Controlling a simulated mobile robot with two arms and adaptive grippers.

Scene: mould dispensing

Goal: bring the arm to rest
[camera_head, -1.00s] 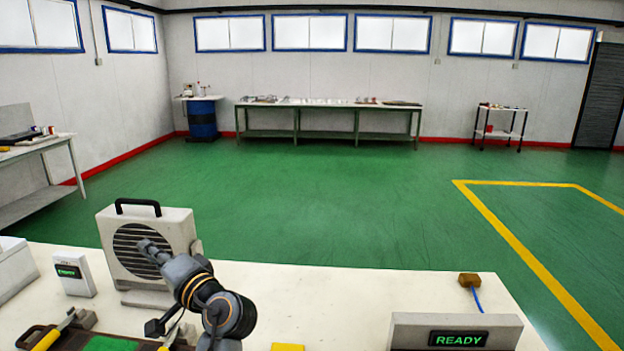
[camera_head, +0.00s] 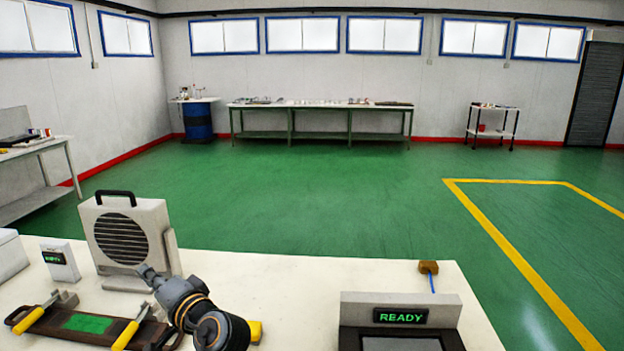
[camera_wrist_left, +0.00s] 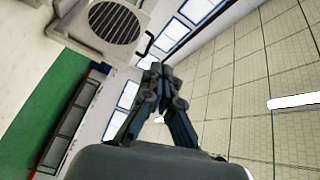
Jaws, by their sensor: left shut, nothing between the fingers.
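My left gripper (camera_head: 147,272) is above the pale workbench (camera_head: 300,275), in front of the grey fan unit's lower part in the head view. Its dark fingers are shut and empty. In the left wrist view the fingers (camera_wrist_left: 160,72) come together, with wall and windows behind them. The dark arm joints hide part of the bench and the right end of the brown mould (camera_head: 40,326). My right gripper is not in view.
The grey fan unit (camera_head: 158,222) stands at the bench's back left, beside a small display box (camera_head: 58,250). The mould has a green panel and yellow-handled clamps. A console reading READY (camera_head: 360,302) and a brown block (camera_head: 428,267) are at right. The bench middle is clear.

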